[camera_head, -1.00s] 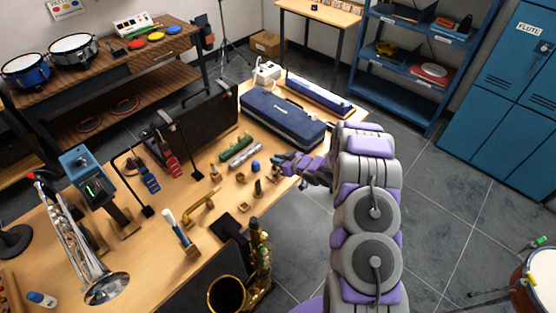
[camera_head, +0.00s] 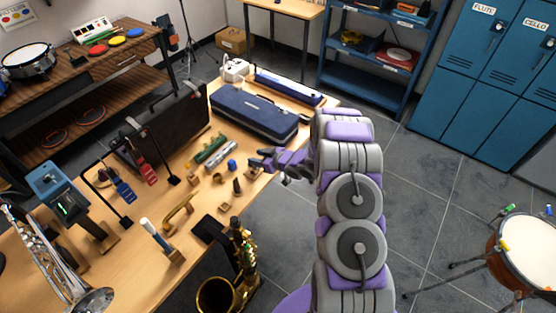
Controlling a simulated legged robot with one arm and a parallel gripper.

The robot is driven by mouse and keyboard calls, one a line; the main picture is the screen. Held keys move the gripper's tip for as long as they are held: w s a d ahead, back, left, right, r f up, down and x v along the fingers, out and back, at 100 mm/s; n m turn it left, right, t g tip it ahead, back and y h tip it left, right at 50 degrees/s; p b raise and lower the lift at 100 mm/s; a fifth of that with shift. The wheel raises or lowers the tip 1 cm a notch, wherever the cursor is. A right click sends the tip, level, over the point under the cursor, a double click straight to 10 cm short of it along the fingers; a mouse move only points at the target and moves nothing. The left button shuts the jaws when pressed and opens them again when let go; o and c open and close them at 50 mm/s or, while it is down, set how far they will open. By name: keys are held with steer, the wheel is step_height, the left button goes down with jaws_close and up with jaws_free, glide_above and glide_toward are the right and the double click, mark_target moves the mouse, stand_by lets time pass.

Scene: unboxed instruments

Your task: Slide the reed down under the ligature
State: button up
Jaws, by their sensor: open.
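My gripper (camera_head: 262,165) is open at the right edge of the wooden table (camera_head: 205,240), above or beside a small cluster of parts. Close to its left are a small dark upright piece (camera_head: 237,185), perhaps a mouthpiece, a small blue cylinder (camera_head: 232,164) and a small tan piece (camera_head: 219,178). The reed and the ligature are too small to make out for sure. Part of the tabletop near the fingers is hidden by the gripper.
A blue case (camera_head: 255,112) lies behind the gripper. A saxophone (camera_head: 235,270) stands at the front edge and a trumpet (camera_head: 55,265) at the left. A curved brass neck (camera_head: 178,210), green tube (camera_head: 211,148) and silver tube (camera_head: 221,156) lie on the table.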

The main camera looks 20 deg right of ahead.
steer(key=p+v, duration=0.1)
steer(key=v, duration=1.3)
steer(key=shift+s+d+p, duration=0.25)
steer(key=shift+s+p, duration=0.05)
steer(key=shift+r, duration=0.2)
steer(key=d+r+m+g+h, duration=0.2)
steer(key=d+r+h, duration=0.5)
steer(key=r, duration=0.1)
steer(key=s+r+m+g+h, duration=0.2)
steer(key=s+r+g+h, duration=0.15)
steer(key=s+r, duration=0.4)
steer(key=s+a+r+m+g+y, duration=0.1)
steer(key=s+a, duration=0.4)
steer(key=s, duration=0.5)
steer(key=s+a+r+m+g+y+b, duration=0.1)
steer(key=s+a+r+g, duration=0.2)
steer(key=s+a, duration=0.3)
steer(key=s+a+r+m+g+y, duration=0.1)
steer(key=s+a, duration=0.4)
steer(key=s, duration=1.1)
step_height(320, 180, up, 2)
steer(key=shift+s+a+r+g+b, duration=0.25)
steer(key=shift+g+b, duration=0.1)
steer(key=shift+g, duration=0.5)
